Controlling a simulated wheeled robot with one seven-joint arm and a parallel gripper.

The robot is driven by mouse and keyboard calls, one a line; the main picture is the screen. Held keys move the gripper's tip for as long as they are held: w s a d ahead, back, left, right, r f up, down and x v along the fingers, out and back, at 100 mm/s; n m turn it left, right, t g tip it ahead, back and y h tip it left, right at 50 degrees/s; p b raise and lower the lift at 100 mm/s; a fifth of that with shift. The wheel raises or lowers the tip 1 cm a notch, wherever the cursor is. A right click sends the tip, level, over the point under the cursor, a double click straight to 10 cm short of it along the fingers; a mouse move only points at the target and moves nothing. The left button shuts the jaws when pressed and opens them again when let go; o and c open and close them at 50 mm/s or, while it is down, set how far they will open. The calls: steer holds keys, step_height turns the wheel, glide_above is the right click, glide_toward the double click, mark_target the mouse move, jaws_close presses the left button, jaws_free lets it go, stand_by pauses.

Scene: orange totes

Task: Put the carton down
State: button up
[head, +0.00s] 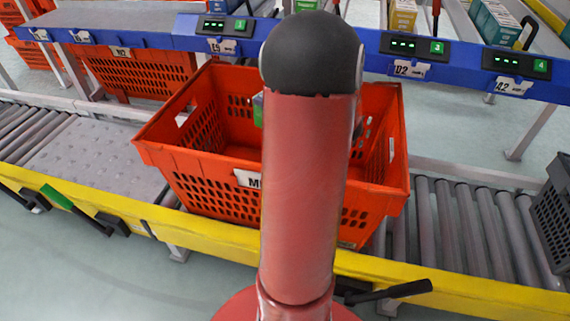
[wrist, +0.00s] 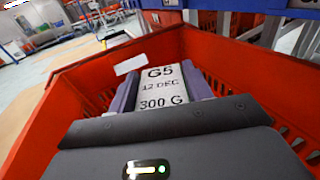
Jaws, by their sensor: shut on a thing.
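The carton (wrist: 165,92) is pale, with the printed text G5, 12 DEC and 300 G, in the wrist view. My gripper (wrist: 158,84) is shut on it, with one grey-purple finger on each side. The carton and fingers are within the walls of an orange tote (wrist: 75,100). Whether the carton touches the tote's floor cannot be told. In the head view the same orange tote (head: 200,165) stands on the conveyor, and my red arm hides its middle. My gripper is mostly hidden there, and the carton cannot be made out clearly.
A roller conveyor (head: 480,225) with a yellow front rail (head: 450,273) carries the tote. A blue beam (head: 385,65) with small lit displays runs behind it. A dark grey crate (head: 555,210) stands at the right edge. Another orange tote (head: 140,75) is behind at left.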

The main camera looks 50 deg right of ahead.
step_height(320, 180, down, 18)
stand_by(0.4)
steer(key=shift+f+b, duration=0.7)
steer(key=shift+b, duration=0.5)
steer(key=o, duration=1.2)
steer(key=shift+r+p, duration=0.15)
steer(key=shift+p, duration=0.15)
steer(key=shift+s+d+r+p, duration=0.1)
steer(key=shift+s+r, duration=0.1)
steer(key=shift+s, duration=1.05)
steer(key=shift+s+d+r+p, duration=0.1)
steer(key=shift+s+r, duration=0.15)
steer(key=shift+s, duration=1)
steer(key=shift+s+d+r+p, duration=0.1)
steer(key=shift+s+r, duration=0.1)
steer(key=shift+s, duration=1.05)
